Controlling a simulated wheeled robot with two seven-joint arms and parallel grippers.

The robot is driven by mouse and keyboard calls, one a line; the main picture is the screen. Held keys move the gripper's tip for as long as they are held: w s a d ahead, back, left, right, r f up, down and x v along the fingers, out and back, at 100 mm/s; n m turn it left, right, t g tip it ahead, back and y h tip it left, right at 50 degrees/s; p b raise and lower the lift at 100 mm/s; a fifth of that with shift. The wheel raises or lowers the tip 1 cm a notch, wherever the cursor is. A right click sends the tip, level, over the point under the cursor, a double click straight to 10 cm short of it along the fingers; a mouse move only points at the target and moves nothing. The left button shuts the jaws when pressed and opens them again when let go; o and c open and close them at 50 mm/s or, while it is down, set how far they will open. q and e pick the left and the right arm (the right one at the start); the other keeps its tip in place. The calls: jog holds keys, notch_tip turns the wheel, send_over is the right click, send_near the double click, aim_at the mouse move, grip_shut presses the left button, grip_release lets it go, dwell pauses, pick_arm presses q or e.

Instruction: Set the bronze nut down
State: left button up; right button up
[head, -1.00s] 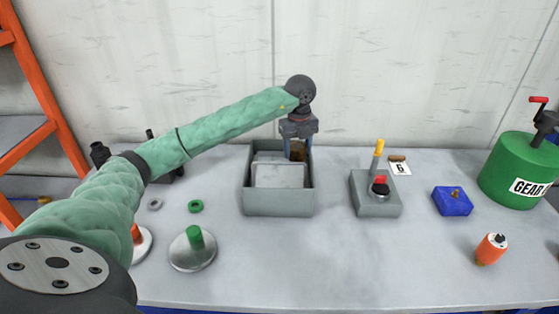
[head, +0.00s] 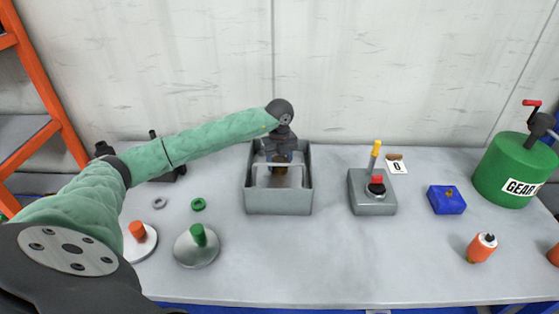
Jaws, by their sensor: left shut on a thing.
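My left gripper (head: 279,163) points down inside the grey bin (head: 279,202) in the middle of the bench. It is shut on the bronze nut (head: 280,169), a small brown-bronze piece between the fingers. The bin's crossbar partly covers the nut, and I cannot tell whether it touches the bin floor. My right gripper is not in view.
Left of the bin are a green-pegged disc (head: 197,247), an orange-pegged disc (head: 138,240), a green ring (head: 198,204) and a grey ring (head: 159,202). To the right are a grey control box (head: 372,194), a blue block (head: 446,200) and a green gear drum (head: 510,172).

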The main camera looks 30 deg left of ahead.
aim_at(280, 161)
pick_arm(q)
jog(key=shift+f, duration=0.2)
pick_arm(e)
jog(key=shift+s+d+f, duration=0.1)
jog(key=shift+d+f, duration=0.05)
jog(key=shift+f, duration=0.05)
pick_arm(q)
jog(key=o, duration=1.5)
jog(key=shift+f, duration=0.1)
jog(key=shift+c, duration=0.2)
jog(key=shift+o, duration=0.2)
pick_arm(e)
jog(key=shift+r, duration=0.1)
pick_arm(q)
jog(key=shift+r+b, duration=0.35)
jog(key=shift+r, duration=0.15)
notch_tip(280, 161, up, 10)
jog(key=b, duration=0.4)
jog(key=shift+r, duration=0.6)
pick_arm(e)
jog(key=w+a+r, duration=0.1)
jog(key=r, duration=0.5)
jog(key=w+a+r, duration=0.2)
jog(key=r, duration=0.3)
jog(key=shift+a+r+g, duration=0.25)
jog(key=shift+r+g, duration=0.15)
